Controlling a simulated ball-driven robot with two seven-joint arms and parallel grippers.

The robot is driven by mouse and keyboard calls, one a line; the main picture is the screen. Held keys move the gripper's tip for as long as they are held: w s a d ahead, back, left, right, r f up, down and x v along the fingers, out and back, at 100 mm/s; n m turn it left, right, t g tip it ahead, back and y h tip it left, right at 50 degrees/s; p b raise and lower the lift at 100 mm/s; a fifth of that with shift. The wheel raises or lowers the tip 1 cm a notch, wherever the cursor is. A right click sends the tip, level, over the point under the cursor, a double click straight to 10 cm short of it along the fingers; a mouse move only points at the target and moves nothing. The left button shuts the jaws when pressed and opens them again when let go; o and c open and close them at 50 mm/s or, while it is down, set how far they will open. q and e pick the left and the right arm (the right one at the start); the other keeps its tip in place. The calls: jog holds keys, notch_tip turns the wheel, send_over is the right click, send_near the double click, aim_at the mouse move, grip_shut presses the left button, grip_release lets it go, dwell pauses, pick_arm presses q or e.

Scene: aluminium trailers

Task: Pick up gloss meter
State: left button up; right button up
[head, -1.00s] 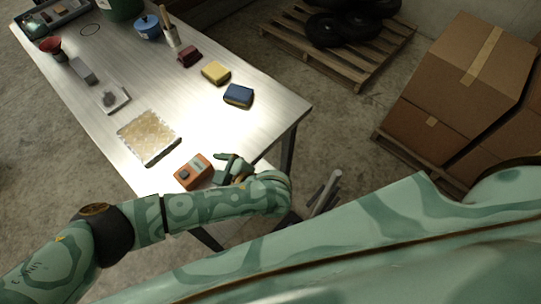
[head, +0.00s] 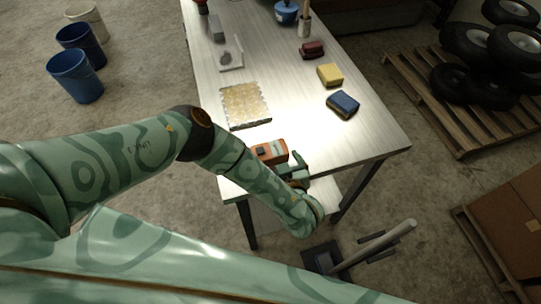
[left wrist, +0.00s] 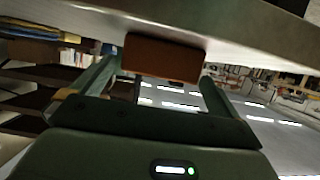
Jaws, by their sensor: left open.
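The gloss meter looks to be the small orange box (head: 268,152) with a grey panel, lying near the front end of the metal table. My left gripper (head: 290,168) is beside its right end at table height, partly hidden by my own arm. In the left wrist view, the box's plain brown-orange face (left wrist: 164,58) sits between the two spread fingers (left wrist: 160,76), with a gap on each side. The left gripper is open and holds nothing. My right gripper is not in view.
On the metal table (head: 290,100) are a speckled tan panel (head: 246,104), a blue block (head: 343,104), a yellow block (head: 330,75) and a dark red block (head: 312,50). A pallet with wheels (head: 490,60) stands at right; blue bins (head: 74,76) stand at left.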

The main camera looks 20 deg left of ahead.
aim_at(270, 153)
pick_arm(q)
jog(key=b+x, duration=0.2)
jog(key=x, duration=0.2)
jog(key=shift+w+a+f, duration=0.15)
jog(key=shift+a+f, duration=0.1)
jog(key=shift+f, duration=0.05)
jog(key=shift+w+a, duration=0.2)
jog(key=shift+w, duration=0.15)
jog(key=c, duration=0.8)
jog(key=shift+c, duration=0.2)
